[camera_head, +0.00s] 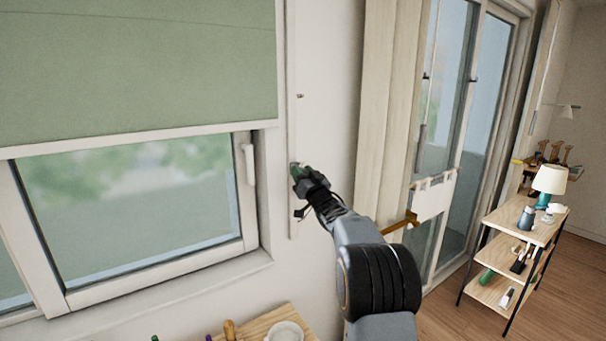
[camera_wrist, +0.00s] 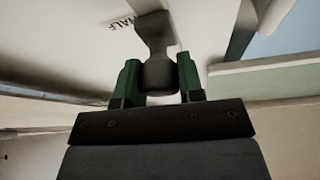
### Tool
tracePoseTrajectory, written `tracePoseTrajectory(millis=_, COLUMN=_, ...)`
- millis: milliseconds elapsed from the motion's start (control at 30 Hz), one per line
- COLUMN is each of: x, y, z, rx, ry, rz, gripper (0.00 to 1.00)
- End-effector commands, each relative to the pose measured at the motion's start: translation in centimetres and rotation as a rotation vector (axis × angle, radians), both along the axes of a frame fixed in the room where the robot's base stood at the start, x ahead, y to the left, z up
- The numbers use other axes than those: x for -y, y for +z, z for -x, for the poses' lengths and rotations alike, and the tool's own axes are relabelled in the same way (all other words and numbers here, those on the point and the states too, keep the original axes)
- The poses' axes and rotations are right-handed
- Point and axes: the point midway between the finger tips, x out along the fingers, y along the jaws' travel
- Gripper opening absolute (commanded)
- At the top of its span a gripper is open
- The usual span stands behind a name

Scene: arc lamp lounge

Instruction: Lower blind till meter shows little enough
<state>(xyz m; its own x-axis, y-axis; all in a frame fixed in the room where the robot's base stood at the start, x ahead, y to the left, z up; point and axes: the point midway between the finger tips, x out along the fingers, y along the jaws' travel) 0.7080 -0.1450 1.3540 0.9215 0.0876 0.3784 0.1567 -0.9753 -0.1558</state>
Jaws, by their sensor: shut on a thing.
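The green blind (camera_head: 140,75) covers the upper part of the window in the head view, its lower edge above a pane of clear glass. A white vertical strip (camera_head: 292,130) runs on the wall right of the blind. My gripper (camera_head: 297,172) is at this strip, below a small dark mark. In the wrist view its green fingers (camera_wrist: 160,82) are shut on a dark waisted knob (camera_wrist: 155,45). Lettering that reads "HALF" (camera_wrist: 127,21) is beside the knob. No meter can be made out.
A wooden table (camera_head: 263,325) with a white cup (camera_head: 285,331) is below the window. A glass door (camera_head: 455,110) and a shelf unit (camera_head: 520,232) with a lamp (camera_head: 549,180) are at right. The floor (camera_head: 575,270) beside the shelf is clear.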

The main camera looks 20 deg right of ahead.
Motion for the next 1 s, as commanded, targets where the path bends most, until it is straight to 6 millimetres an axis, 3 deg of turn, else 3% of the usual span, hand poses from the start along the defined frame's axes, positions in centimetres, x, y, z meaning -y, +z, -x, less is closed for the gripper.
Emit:
tracePoseTrajectory(millis=600, x=0.0, y=-11.1, z=0.0, rx=-0.003, ry=-0.001, rz=0.0, gripper=0.0)
tracePoseTrajectory(millis=967, x=0.1, y=-11.2, z=0.0, rx=-0.003, ry=-0.001, rz=0.0, gripper=0.0)
tracePoseTrajectory(millis=1000, x=0.1, y=-11.2, z=0.0, rx=-0.003, ry=-0.001, rz=0.0, gripper=0.36)
